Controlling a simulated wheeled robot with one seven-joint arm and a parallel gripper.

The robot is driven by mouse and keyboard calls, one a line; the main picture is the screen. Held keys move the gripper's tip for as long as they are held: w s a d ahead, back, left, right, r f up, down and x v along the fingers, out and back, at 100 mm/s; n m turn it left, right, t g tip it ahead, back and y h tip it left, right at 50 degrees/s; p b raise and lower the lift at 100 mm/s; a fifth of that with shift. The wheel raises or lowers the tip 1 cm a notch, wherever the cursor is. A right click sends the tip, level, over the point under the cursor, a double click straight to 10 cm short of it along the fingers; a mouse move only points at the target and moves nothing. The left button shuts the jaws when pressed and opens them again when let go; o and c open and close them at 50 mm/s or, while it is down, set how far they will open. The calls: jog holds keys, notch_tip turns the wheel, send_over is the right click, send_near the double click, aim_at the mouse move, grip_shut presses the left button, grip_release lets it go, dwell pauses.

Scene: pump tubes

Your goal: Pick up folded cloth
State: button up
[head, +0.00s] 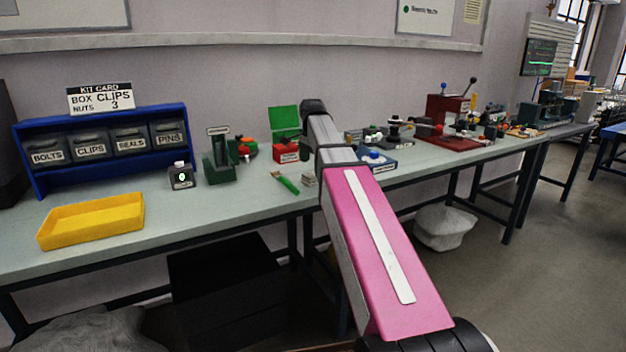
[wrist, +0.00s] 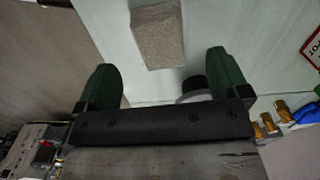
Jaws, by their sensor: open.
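The folded cloth (wrist: 157,36) is a small grey-beige block on the pale bench top in the wrist view, just beyond my fingertips. In the head view a small pale grey stack, which looks like the same cloth (head: 309,179), lies near the bench's front edge, just left of my arm. My gripper (wrist: 162,65) is open, with its two dark green fingers spread wide and nothing held between them. The cloth is apart from both fingers. My gripper cannot be made out in the head view.
A green-handled tool (head: 287,184) lies left of the cloth, with a red box (head: 287,152) behind it. A yellow tray (head: 92,220) and blue bin rack (head: 100,150) stand farther left. A round white-and-dark thing (wrist: 194,88) shows near the right finger.

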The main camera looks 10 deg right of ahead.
aim_at(313, 174)
jog(key=shift+d+f, duration=0.2)
jog(key=shift+f, duration=3)
jog(key=c, duration=1)
